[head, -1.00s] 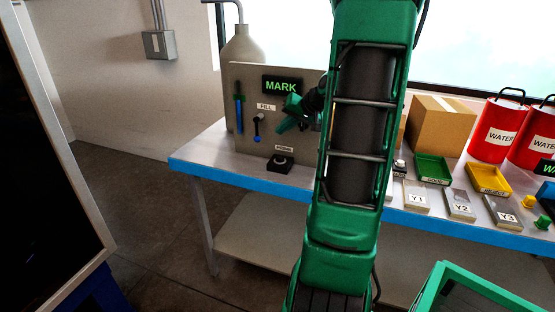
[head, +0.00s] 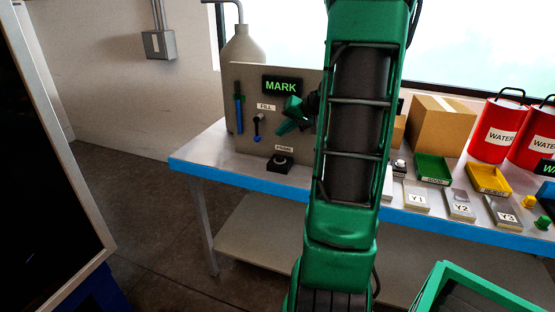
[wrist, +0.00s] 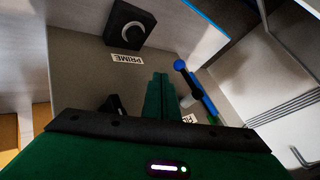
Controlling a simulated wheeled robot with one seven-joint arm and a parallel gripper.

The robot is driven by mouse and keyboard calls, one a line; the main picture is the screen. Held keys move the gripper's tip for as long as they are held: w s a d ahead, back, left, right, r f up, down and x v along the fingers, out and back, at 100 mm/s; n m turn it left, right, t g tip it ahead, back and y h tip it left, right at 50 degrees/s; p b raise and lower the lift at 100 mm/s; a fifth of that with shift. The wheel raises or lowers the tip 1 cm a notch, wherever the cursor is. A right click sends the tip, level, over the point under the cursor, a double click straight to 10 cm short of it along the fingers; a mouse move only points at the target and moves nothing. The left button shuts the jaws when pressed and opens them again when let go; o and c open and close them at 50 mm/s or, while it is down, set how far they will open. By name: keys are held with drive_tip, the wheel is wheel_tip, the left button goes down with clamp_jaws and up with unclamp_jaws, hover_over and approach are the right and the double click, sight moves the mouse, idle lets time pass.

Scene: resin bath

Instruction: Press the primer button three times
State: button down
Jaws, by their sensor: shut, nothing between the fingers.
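The primer button (head: 280,160) is a black block with a round top on the bench, below the PRIME label (head: 284,149) on the grey panel (head: 247,134). Part of the gripper is hidden behind my arm in the head view.
A blue-ended FILL lever (head: 257,126) and a blue-and-green gauge (head: 239,112) are on the panel. A MARK display (head: 282,86) is above. Right of my arm stand a green tray (head: 433,168), a cardboard box (head: 443,122) and red WATER buckets (head: 494,133).

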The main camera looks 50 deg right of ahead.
sight(283, 159)
drive_tip(key=shift+f, duration=3.4)
drive_tip(key=shift+s+f, duration=0.1)
drive_tip(key=shift+f, duration=0.85)
drive_tip(key=shift+r, duration=0.1)
idle(0.4)
drive_tip(key=shift+r, duration=0.9)
drive_tip(key=shift+r, duration=2.5)
